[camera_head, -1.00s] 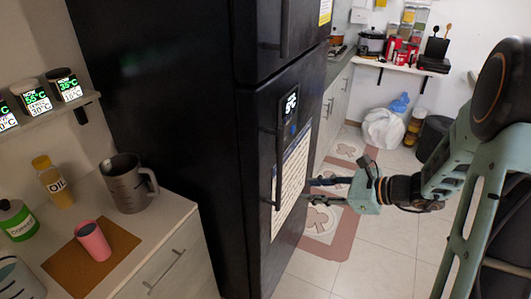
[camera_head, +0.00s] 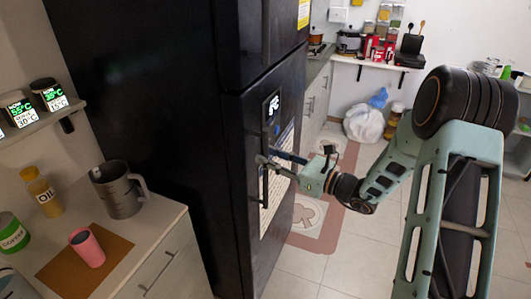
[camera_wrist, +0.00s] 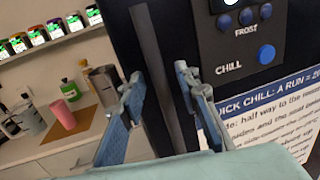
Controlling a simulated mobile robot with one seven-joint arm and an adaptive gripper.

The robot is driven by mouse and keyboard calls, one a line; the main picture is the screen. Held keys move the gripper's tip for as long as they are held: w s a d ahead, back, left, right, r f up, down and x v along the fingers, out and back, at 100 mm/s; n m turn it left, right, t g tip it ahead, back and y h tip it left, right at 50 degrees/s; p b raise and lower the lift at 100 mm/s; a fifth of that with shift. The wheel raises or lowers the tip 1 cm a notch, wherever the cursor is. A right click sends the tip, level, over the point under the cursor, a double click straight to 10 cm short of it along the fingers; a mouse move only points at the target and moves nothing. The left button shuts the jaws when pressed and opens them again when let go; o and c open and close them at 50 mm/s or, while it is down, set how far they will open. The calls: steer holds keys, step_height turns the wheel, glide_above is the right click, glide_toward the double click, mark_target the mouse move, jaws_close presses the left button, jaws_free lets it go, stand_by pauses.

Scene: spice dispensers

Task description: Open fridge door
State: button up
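The black fridge (camera_head: 135,95) stands in the middle of the head view. Its lower door (camera_head: 285,105) looks closed and has a long dark vertical handle (camera_head: 265,190). My gripper (camera_head: 266,158) is at the upper part of this handle. In the wrist view the handle (camera_wrist: 160,70) runs between the two blue fingers of my gripper (camera_wrist: 160,85). The fingers are apart, one on each side of the bar, with gaps beside it. Whether the fingertips reach past the bar is hard to tell.
A control panel (camera_wrist: 240,40) and a printed sheet (camera_wrist: 270,115) are on the door. A counter (camera_head: 165,225) with a metal jug (camera_head: 120,190), pink cup (camera_head: 87,248) and oil bottle (camera_head: 42,190) stands left. The tiled floor (camera_head: 345,260) in front is clear.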

steer(key=shift+x, duration=0.85)
steer(key=shift+d, duration=0.1)
steer(key=shift+c, duration=0.7)
jaws_close()
